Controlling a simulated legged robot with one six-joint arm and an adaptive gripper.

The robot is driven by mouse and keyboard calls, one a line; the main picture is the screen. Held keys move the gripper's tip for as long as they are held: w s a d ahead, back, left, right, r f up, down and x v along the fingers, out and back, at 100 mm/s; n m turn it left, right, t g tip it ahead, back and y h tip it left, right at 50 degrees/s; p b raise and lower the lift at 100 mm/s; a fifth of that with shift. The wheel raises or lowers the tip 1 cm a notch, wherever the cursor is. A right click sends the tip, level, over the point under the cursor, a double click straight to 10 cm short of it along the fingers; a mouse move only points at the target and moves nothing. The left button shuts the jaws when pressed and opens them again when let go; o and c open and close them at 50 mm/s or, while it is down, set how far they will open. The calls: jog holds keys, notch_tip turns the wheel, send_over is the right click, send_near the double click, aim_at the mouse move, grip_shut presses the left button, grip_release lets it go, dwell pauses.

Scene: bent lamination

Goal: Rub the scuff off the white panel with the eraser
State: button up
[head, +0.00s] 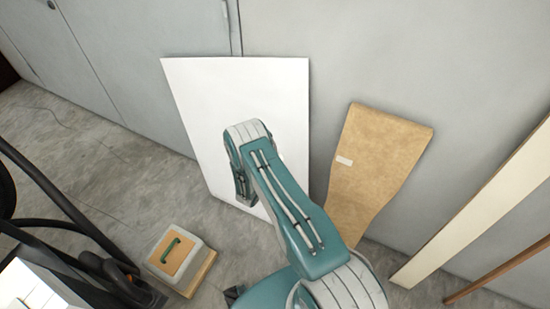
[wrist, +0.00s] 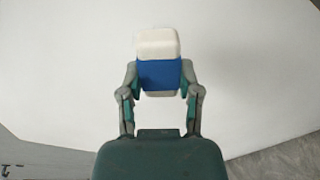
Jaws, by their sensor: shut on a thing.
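The white panel (head: 200,95) leans against the grey wall in the head view, and my arm covers part of it. The panel (wrist: 60,60) fills most of the wrist view. My gripper (wrist: 159,78) is shut on the eraser (wrist: 158,45), a white block with a blue sleeve, and holds it in front of the panel. I cannot tell whether the eraser touches the panel. In the head view my arm hides the gripper and the eraser. No scuff shows on the visible parts of the panel.
A brown bent board (head: 370,150) leans on the wall right of the panel. A long pale plank (head: 480,205) and a brown rod (head: 500,268) lean farther right. A box with a green handle (head: 178,260) stands on the floor at lower left. Black hoses (head: 60,205) lie at the left.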

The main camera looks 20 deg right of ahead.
aim_at(283, 144)
jog(key=v, duration=0.3)
dwell(0.5)
dwell(0.4)
jog(key=shift+w+d+r, duration=0.25)
jog(key=shift+w+d, duration=0.85)
jog(key=shift+d, duration=0.3)
jog(key=shift+w+d+r, duration=0.2)
jog(key=shift+w+d, duration=0.9)
jog(key=shift+d, duration=0.3)
jog(key=shift+x, duration=1.05)
jog(key=w+a, duration=0.2)
jog(key=w, duration=0.1)
jog(key=shift+a, duration=0.2)
